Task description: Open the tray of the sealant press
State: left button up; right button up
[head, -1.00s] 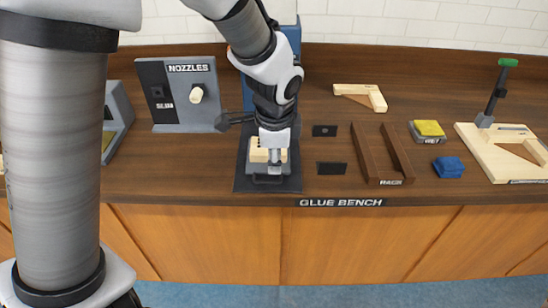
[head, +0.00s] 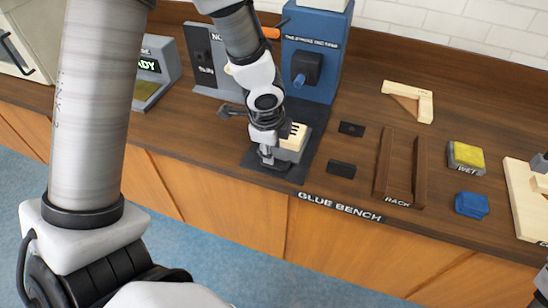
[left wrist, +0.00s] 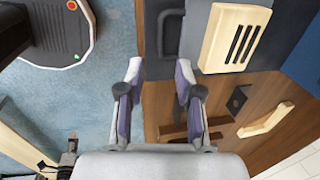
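The sealant press is a tall blue machine (head: 312,60) at the back of the bench. Its grey tray (head: 292,152) sits low at the front, over a dark base plate. A cream slotted block (head: 298,136) lies on the tray; the block fills the top of the left wrist view (left wrist: 236,38). The tray's dark loop handle (left wrist: 170,32) shows there too. My left gripper (head: 266,158) is at the tray's front; in the left wrist view its fingers (left wrist: 159,70) are apart and empty, short of the handle. My right gripper (left wrist: 70,145) shows small and unclear.
A nozzle board (head: 203,60) and a grey display stand (head: 155,75) are left of the press. Open floor lies before the bench.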

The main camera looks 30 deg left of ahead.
aim_at(274, 167)
pick_arm(q)
jog(key=f+b, duration=0.1)
jog(key=f, duration=0.1)
jog(key=w+f+b, duration=0.1)
jog(key=f, duration=0.2)
jog(key=f+b, duration=0.2)
jog(key=shift+w+f, duration=0.15)
jog(key=shift+w, duration=0.2)
jog(key=shift+s+a, duration=0.2)
grip_shut()
